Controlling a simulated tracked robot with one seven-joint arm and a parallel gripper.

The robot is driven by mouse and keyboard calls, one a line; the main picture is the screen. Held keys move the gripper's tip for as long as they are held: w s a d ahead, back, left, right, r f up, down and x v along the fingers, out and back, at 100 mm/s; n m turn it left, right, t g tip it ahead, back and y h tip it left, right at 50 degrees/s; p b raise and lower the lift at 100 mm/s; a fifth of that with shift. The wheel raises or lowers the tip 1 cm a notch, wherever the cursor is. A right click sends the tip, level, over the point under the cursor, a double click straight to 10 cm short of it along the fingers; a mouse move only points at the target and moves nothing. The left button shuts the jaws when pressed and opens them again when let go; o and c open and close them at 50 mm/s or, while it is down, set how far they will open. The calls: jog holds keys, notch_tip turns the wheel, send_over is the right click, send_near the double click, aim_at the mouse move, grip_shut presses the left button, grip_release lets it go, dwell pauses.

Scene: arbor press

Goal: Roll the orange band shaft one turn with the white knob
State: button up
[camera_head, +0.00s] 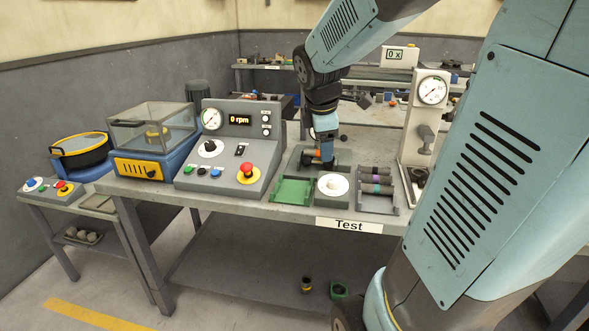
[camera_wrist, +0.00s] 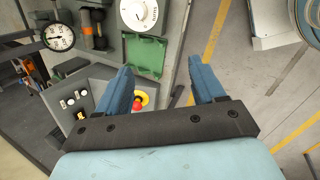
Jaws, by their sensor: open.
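The orange band shaft (camera_head: 313,153) lies on a fixture at the back of the Test table in the head view. Its right part is hidden behind my arm's end. The white knob (camera_head: 333,185) sits on a grey block in front of it. It also shows at the top of the wrist view (camera_wrist: 139,13). My gripper (camera_wrist: 160,75) is open, with nothing between its blue fingers. In the head view my gripper (camera_head: 325,160) overlaps the fixture. I cannot tell how far it is from the shaft.
A green tray (camera_head: 292,191) lies left of the knob, and a grey rack (camera_head: 382,203) with several banded shafts right of it. The control panel (camera_head: 222,175) reads 0 rpm and has a red button (camera_head: 248,170). The press (camera_head: 412,130) with a gauge stands at right.

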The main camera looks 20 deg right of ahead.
aim_at(332, 179)
jog(key=w+d+f+n, duration=0.3)
jog(key=f, duration=0.3)
jog(key=w+d+f+n, duration=0.3)
jog(key=w+f, duration=0.1)
jog(key=f, duration=0.2)
jog(key=w+d+f+n+g+h, duration=0.1)
jog(key=w+d+f+n, duration=0.1)
jog(key=w+d+f, duration=0.2)
notch_tip(332, 179, down, 3)
jog(key=shift+d+r+n, duration=0.1)
jog(key=shift+n, duration=0.3)
jog(key=shift+c, duration=0.5)
jog(key=c, duration=0.9)
jog(key=shift+c, duration=0.3)
